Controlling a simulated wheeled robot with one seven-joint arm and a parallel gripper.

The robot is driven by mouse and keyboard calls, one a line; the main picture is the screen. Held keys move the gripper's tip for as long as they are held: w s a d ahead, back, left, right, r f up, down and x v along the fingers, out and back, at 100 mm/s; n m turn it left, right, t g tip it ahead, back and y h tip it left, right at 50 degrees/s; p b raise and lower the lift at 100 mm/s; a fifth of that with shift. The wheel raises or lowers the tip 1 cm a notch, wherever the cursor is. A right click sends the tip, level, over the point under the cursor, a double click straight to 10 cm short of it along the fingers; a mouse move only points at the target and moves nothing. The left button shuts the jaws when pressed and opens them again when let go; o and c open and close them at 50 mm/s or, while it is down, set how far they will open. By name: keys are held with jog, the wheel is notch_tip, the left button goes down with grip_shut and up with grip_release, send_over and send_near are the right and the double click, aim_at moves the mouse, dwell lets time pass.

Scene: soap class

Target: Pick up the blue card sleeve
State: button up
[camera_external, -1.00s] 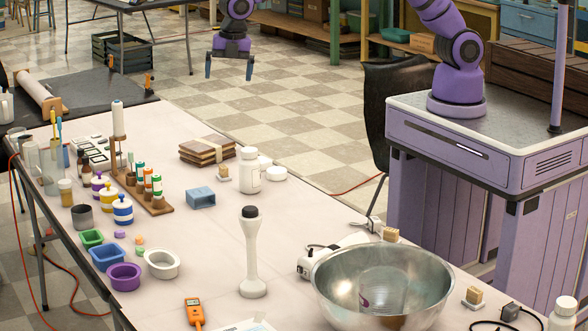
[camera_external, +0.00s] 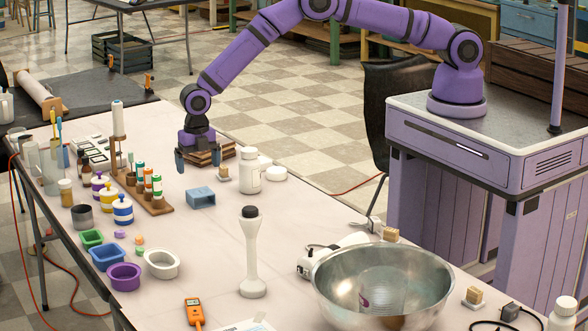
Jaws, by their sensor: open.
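The blue card sleeve (camera_external: 201,197) looks like a small, hollow, open-ended blue box lying on the table, right of the wooden bottle rack. My gripper (camera_external: 197,168) points down over the table, behind the sleeve and a little to its left in the picture. Its fingers are apart with nothing between them. It is clear of the sleeve and partly hides the stack of brown boards (camera_external: 222,152).
The wooden rack with small bottles (camera_external: 150,200) stands just left of the sleeve. A white bottle (camera_external: 249,170) stands to the right. A white stand (camera_external: 252,255) and a large metal bowl (camera_external: 382,290) are nearer. The table (camera_external: 205,245) is clear in front of the sleeve.

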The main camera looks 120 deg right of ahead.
aim_at(200, 192)
notch_tip(200, 192, down, 4)
jog(key=shift+r, duration=0.2)
jog(key=shift+a+f, duration=0.15)
jog(key=shift+f, duration=1.2)
jog(key=shift+a+f, duration=0.15)
jog(key=shift+f, duration=1.15)
jog(key=shift+c, duration=0.2)
jog(key=c, duration=0.9)
